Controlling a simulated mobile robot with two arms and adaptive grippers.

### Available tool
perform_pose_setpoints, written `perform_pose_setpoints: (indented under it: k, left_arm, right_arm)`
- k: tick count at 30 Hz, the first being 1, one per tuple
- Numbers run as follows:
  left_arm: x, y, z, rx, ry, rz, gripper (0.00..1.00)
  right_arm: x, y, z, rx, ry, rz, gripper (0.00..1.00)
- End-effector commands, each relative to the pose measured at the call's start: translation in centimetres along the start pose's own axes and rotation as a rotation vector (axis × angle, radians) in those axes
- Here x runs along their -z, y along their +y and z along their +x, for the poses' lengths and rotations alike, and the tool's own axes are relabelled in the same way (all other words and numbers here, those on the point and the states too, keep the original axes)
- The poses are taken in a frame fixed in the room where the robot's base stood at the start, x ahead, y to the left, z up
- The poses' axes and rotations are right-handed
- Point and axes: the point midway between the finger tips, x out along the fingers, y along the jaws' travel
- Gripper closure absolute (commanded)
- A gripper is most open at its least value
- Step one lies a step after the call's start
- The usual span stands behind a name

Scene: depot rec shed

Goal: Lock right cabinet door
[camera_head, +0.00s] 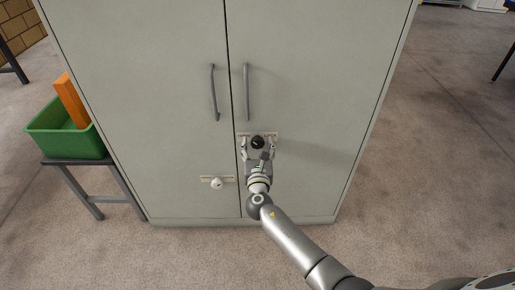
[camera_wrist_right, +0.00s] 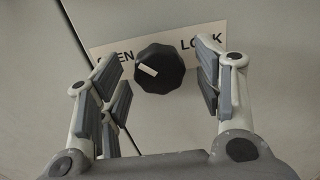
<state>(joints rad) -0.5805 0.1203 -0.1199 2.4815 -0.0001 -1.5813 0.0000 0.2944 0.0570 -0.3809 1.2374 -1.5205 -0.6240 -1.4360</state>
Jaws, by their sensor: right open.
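The grey cabinet's right door (camera_head: 300,75) is closed beside the left door (camera_head: 145,90). A black knob (camera_head: 257,142) sits on a label plate on the right door. In the right wrist view, the black knob (camera_wrist_right: 159,69) has a white mark pointing up-left, toward the "OPEN" side of the label (camera_wrist_right: 206,38); "LOCK" is on the other side. My right gripper (camera_head: 258,148) is open, its fingers on either side of the knob and apart from it. My left gripper is not in view.
A white knob (camera_head: 217,184) on its own plate is low on the left door. Two vertical handles (camera_head: 246,92) flank the door seam. A green bin (camera_head: 66,131) with an orange block (camera_head: 71,98) stands on a small table at left. Floor at right (camera_head: 430,170) is clear.

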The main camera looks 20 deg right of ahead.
Motion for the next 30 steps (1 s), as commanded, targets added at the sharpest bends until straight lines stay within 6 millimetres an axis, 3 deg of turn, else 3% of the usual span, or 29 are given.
perform_pose_setpoints:
  k: [9,23,30]
  left_arm:
    - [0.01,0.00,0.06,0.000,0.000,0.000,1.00]
    - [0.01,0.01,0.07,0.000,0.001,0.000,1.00]
    - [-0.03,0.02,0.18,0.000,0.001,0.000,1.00]
  right_arm:
    - [0.03,0.01,0.23,0.000,0.001,0.000,0.41]
    - [0.03,0.01,0.21,0.000,0.001,0.000,1.00]
    - [0.06,-0.29,0.29,0.000,0.000,0.012,1.00]
